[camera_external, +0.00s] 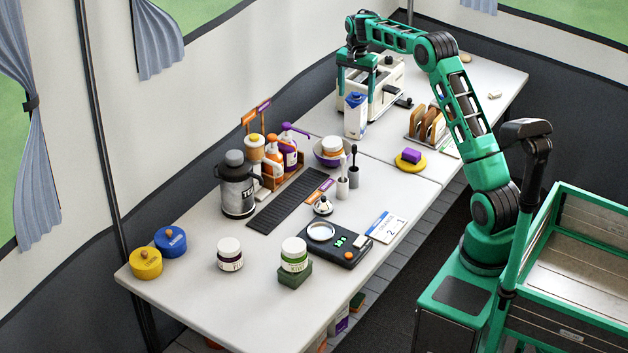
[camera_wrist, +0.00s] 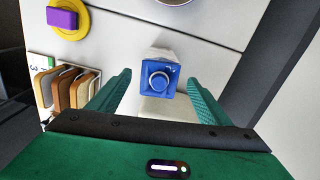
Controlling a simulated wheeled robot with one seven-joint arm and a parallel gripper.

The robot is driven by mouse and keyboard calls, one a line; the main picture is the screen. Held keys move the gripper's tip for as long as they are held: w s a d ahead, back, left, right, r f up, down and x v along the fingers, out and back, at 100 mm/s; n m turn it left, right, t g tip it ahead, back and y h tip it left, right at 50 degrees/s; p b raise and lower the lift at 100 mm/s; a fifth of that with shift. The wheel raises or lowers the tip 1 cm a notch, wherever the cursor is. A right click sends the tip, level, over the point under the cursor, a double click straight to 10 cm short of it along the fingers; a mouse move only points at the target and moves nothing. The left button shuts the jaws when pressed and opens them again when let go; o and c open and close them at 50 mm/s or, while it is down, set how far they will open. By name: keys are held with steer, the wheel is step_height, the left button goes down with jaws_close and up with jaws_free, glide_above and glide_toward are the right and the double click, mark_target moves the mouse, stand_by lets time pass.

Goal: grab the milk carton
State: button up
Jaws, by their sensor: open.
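The milk carton (camera_external: 355,118) is white with a blue top and stands upright on the far part of the table. In the wrist view its blue top and round cap (camera_wrist: 159,80) show from above, between the two green fingers. My gripper (camera_external: 356,91) points down at the carton's top, with its fingers spread. In the wrist view my gripper (camera_wrist: 160,76) has a visible gap on both sides of the carton, and neither finger appears to touch it. The lower part of the carton is mostly hidden in the wrist view.
A cream toaster-like appliance (camera_external: 388,88) stands close behind the carton. A rack with brown slices (camera_external: 426,124) is to its right. A purple sponge on a yellow dish (camera_external: 411,157) and a bowl (camera_external: 329,152) lie nearer. Bare tabletop (camera_external: 375,150) lies in front of the carton.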

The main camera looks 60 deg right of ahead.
mark_target(355, 114)
step_height(355, 114, down, 10)
steer(key=shift+d+r, duration=0.15)
steer(key=shift+r, duration=0.1)
steer(key=c, duration=1.2)
